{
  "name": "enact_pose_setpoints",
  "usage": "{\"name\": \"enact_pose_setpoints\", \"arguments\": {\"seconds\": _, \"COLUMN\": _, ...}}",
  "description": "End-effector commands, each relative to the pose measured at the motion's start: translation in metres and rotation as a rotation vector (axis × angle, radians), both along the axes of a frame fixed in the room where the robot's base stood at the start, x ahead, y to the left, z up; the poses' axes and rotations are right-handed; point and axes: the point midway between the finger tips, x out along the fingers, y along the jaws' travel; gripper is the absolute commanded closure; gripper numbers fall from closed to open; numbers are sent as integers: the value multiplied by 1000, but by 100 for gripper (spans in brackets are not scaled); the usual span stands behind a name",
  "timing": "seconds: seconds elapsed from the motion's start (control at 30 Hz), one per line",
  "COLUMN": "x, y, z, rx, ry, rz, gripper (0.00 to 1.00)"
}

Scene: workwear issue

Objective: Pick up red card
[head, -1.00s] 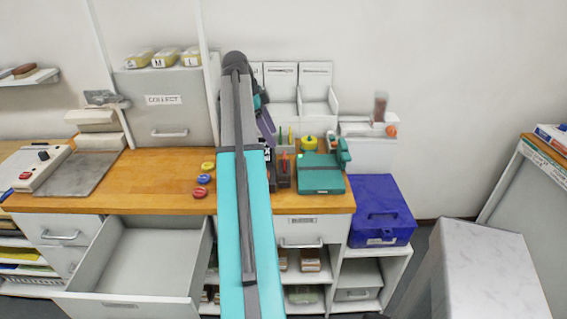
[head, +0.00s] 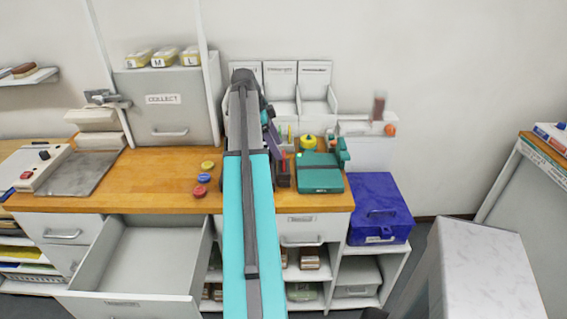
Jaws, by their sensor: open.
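I cannot make out a red card for certain in the head view. My gripper (head: 274,137) is at the far end of my arm, above the back of the wooden counter, partly hidden by the arm. It is open, and nothing shows between its fingers. Just below and right of it stands a dark holder (head: 284,180) with thin upright items, some reddish; they are too small to identify. White wall pockets (head: 314,104) are behind the gripper.
A green device (head: 320,178) sits right of the holder, with a yellow round item (head: 308,142) behind it. Yellow, blue and red discs (head: 203,178) lie left of my arm. An open drawer (head: 135,255) juts out at front left. A blue box (head: 379,208) is at right.

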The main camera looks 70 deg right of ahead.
Motion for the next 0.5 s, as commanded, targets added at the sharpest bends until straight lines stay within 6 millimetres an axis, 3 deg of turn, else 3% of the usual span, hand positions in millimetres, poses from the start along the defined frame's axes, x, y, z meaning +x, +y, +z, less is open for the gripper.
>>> {"name": "enact_pose_setpoints", "arguments": {"seconds": 0.5, "x": -15, "y": -5, "z": -39, "rx": -1, "ry": 0, "rz": 1, "gripper": 36}}
